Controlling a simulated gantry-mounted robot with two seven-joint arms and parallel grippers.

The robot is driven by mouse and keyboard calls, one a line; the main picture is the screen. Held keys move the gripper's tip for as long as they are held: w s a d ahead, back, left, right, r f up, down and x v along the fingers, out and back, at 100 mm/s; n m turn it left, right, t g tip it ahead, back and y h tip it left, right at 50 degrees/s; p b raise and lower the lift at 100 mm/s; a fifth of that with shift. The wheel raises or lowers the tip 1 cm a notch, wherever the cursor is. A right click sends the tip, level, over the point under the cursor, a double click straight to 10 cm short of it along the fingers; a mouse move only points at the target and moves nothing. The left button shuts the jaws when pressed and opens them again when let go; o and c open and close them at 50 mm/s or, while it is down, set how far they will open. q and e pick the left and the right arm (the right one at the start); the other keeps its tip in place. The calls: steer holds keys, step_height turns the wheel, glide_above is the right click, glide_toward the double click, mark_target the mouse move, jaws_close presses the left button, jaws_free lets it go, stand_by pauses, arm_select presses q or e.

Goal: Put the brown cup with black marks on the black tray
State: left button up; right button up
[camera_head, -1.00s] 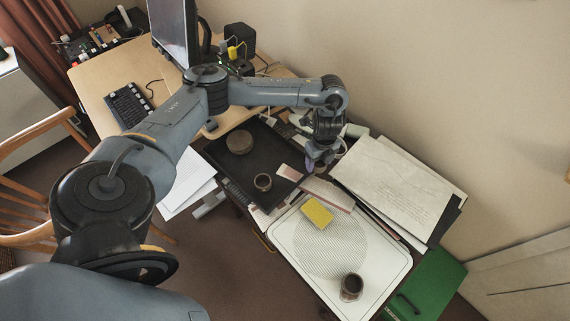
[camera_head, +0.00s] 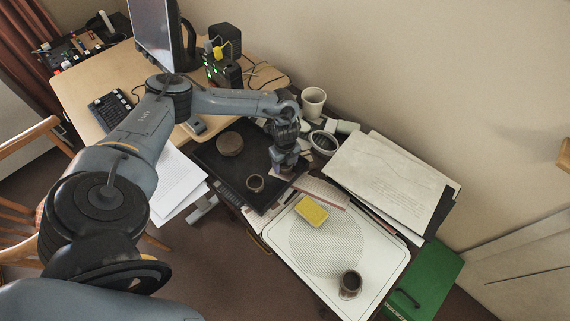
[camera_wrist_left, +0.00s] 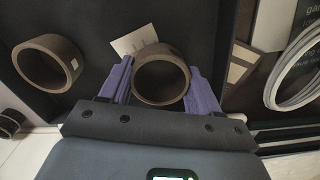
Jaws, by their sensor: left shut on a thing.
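My left gripper (camera_head: 283,168) is over the right end of the black tray (camera_head: 218,167). In the left wrist view its purple fingers (camera_wrist_left: 160,88) are shut on a brown cup (camera_wrist_left: 160,98), seen from above with its round mouth open. The gripper hides this cup in the head view, and I cannot tell whether it touches the tray. A brown ring-shaped vessel with a pale mark (camera_wrist_left: 48,63) shows left of the fingers in the wrist view. My right gripper is not in view.
A white mat (camera_head: 300,270) holds a yellow sponge (camera_head: 311,210) and a dark cup (camera_head: 350,283). Papers (camera_head: 390,180), a round container (camera_head: 323,142) and a white mug (camera_head: 313,102) are right of the gripper. The monitor (camera_head: 157,35) stands behind.

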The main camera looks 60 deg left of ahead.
arm_select(q)
steer(key=shift+f, duration=0.3)
steer(key=shift+f, duration=0.1)
steer(key=o, duration=1.2)
